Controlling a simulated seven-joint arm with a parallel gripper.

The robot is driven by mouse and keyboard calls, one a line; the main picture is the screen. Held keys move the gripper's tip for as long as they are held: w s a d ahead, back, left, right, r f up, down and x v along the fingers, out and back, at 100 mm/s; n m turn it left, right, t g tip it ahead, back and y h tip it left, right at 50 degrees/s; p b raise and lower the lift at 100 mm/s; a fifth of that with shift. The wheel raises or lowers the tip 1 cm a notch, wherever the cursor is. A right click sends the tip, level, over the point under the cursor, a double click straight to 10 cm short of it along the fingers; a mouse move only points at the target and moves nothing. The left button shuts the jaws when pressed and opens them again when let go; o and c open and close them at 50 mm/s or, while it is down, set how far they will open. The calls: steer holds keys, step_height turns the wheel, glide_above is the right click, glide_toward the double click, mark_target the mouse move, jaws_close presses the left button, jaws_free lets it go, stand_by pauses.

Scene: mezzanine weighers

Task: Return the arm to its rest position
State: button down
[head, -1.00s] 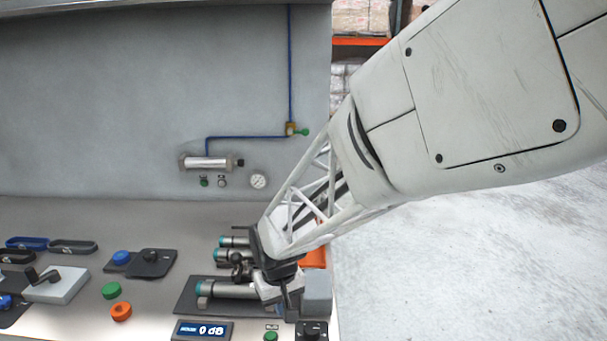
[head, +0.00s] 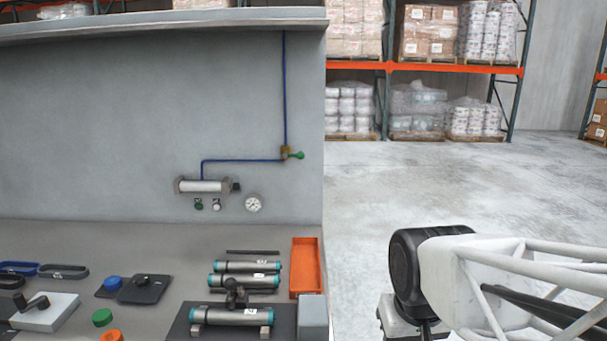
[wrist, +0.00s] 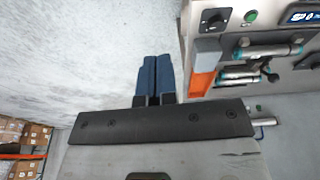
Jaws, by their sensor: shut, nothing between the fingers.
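My gripper shows in the wrist view (wrist: 157,80), its two dark blue fingers side by side, shut with nothing between them. Behind the fingers there is only the grey floor (wrist: 80,60). In the head view my arm's white lattice link and dark wrist joint are at the lower right, off to the right of the bench (head: 150,238). The fingertips are below the head picture's edge.
On the bench, one metal cylinder (head: 230,317) lies in a dark cradle, with two more cylinders (head: 245,281) behind it. An orange tray (head: 306,268) stands at the bench's right edge. Racks (head: 455,68) with pallets stand far behind. The floor right of the bench is open.

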steer(key=shift+m, duration=0.5)
steer(key=s+d, duration=0.1)
steer(key=s, duration=0.2)
steer(key=s+d+r, duration=0.1)
steer(key=shift+s+d, duration=0.15)
steer(key=shift+d, duration=0.2)
stand_by(1.8)
